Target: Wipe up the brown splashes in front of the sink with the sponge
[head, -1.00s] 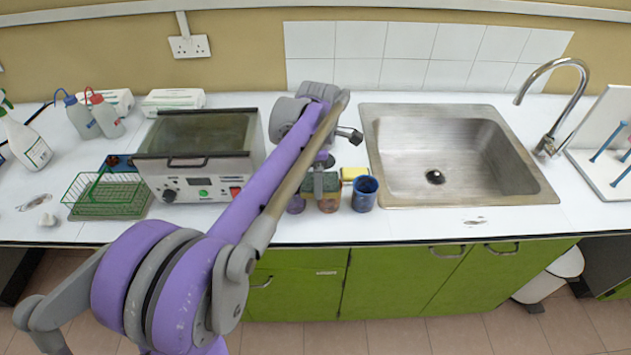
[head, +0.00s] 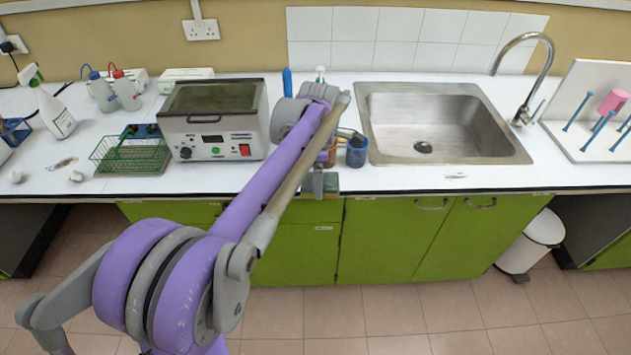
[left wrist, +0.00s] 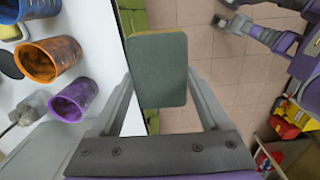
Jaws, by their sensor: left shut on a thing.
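The sponge (left wrist: 157,70), a grey-green pad with a thin yellow edge, is between the fingers of my left gripper (left wrist: 158,84), shut on it. In the head view the sponge (head: 320,184) hangs beyond the counter's front edge, with my arm partly over it. In the left wrist view it is above the edge and floor. A small brown splash (head: 455,177) lies on the white counter in front of the steel sink (head: 500,154), right of the sponge and apart from it. A grey and purple end of what seems my right arm (left wrist: 245,27) shows; its jaws are unclear.
A blue cup (head: 357,153) stands left of the sink; orange (left wrist: 50,61) and purple (left wrist: 74,100) cups stand near it. A heated bath (head: 208,148) and green wire basket (head: 130,155) are farther left. Another brown mark (head: 62,163) lies there. The strip before the sink looks clear.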

